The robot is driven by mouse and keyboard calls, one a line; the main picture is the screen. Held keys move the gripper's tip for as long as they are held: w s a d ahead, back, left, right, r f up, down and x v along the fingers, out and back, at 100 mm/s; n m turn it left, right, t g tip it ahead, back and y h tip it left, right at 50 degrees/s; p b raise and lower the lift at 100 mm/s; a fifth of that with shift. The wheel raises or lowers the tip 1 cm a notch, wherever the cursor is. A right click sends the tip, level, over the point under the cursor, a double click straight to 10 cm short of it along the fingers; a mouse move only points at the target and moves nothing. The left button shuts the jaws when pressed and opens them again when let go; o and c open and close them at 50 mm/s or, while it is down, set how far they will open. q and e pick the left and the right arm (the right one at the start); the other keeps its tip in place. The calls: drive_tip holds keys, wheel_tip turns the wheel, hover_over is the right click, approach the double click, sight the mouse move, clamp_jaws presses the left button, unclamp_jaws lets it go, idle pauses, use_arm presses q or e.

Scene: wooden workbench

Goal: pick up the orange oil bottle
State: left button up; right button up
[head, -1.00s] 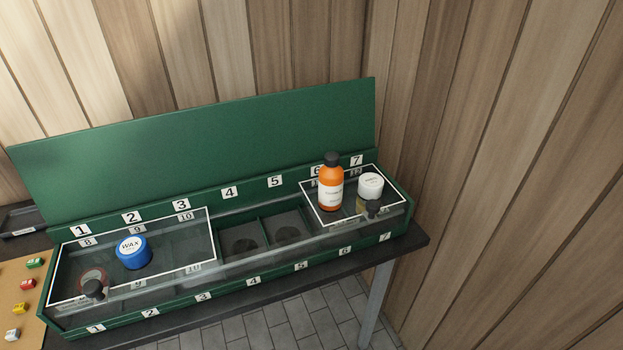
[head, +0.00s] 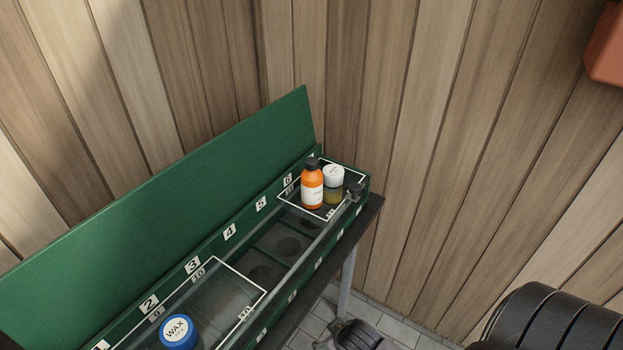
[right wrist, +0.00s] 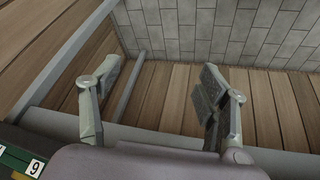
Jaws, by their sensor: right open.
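The orange oil bottle (head: 312,188) has a black cap and a white label. It stands upright on the white-framed clear panel (head: 289,202) at the far right end of the long green box (head: 367,186). My right gripper (head: 354,337) shows partly at the bottom of the head view, low and in front of the bench, well apart from the bottle. In the right wrist view my right gripper (right wrist: 160,84) is open, with nothing between its fingers. The bottle is not in that view. My left gripper is not in view.
A white-lidded jar (head: 333,176) stands close beside the bottle on its right. A blue wax tin (head: 179,332) is on the left part. The raised green lid (head: 170,210) and wooden wall (head: 400,120) bound the back.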

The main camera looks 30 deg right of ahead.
wheel_tip(320, 180, up, 12)
drive_tip(key=w+d+t+p, duration=0.1)
drive_tip(key=w+d+t, duration=0.1)
drive_tip(key=m+t+h+p, duration=0.1)
drive_tip(key=m+t+h, duration=0.25)
drive_tip(key=t, duration=0.25)
approach(315, 188)
drive_tip(key=shift+y, duration=0.45)
drive_tip(key=x, duration=0.2)
drive_tip(key=p+x, duration=0.1)
drive_tip(key=x, duration=0.1)
drive_tip(key=d+r+p+x, duration=0.1)
drive_tip(key=x, duration=0.1)
drive_tip(key=shift+w, duration=0.4)
drive_tip(key=shift+s+f+p+x, duration=0.1)
drive_tip(key=shift+f+p+x, duration=0.15)
drive_tip(key=shift+x, duration=0.8)
drive_tip(key=shift+s+f+p+x, duration=0.1)
drive_tip(key=shift+p+x, duration=0.2)
drive_tip(key=shift+x, duration=0.7)
drive_tip(key=shift+f+p+x, duration=0.2)
drive_tip(key=shift+p+x, duration=0.1)
drive_tip(key=shift+x, duration=0.75)
drive_tip(key=shift+a, duration=0.1)
